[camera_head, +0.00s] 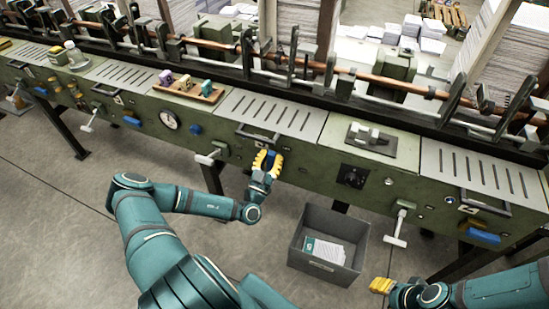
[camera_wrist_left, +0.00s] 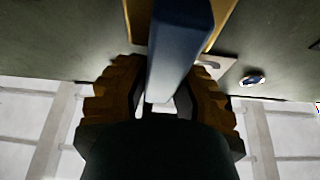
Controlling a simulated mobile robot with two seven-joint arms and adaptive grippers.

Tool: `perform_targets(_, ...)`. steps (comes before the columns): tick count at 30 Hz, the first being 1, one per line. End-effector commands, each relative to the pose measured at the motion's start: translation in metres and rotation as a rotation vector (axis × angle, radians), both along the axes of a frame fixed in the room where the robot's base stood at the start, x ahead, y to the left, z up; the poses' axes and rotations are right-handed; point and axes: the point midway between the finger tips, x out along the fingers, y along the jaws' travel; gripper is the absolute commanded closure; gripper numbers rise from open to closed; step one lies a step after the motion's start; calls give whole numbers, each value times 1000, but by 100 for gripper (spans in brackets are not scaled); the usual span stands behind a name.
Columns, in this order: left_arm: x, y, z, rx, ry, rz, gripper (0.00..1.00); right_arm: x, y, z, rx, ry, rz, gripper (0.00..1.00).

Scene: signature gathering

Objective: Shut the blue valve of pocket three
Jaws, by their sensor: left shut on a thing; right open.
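The blue valve handle in my left gripper (camera_head: 267,163) shows as a long blue bar (camera_wrist_left: 180,42) in the left wrist view, running from the top edge down between the fingers. The left gripper (camera_wrist_left: 160,105) is shut on this bar, a yellow finger on either side. In the head view the gripper is at the front face of the green machine (camera_head: 310,163), below a dark handle, and mostly hides the valve. A marking above it is too small to read surely. My right gripper (camera_head: 382,285) is open and empty, low at the right, away from the machine.
Other blue valve handles sit on the front at left (camera_head: 132,122) and right (camera_head: 484,236). White-ended levers (camera_head: 396,241) stick out below the machine. A grey bin (camera_head: 305,262) with papers stands on the floor between my grippers. A wooden tray (camera_head: 190,92) lies on top.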

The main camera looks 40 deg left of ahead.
Motion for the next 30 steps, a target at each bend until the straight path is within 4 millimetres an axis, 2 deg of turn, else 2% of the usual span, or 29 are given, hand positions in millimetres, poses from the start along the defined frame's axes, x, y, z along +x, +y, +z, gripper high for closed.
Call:
perform_targets(9,0,5,2,-73,-22,2,100,0,0,0,0,1,0,53)
perform_targets(22,0,6,2,-79,-24,2,100,0,0,0,0,1,0,53)
perform_targets(23,0,6,2,-79,-24,2,62,0,0,0,0,1,0,53)
perform_targets(24,0,6,2,-79,-23,2,47,0,0,0,0,1,0,53)
perform_targets(25,0,5,2,-79,-23,1,43,0,0,0,0,1,0,53)
perform_targets(30,-1,5,1,-79,-21,1,43,0,0,0,0,1,0,53)
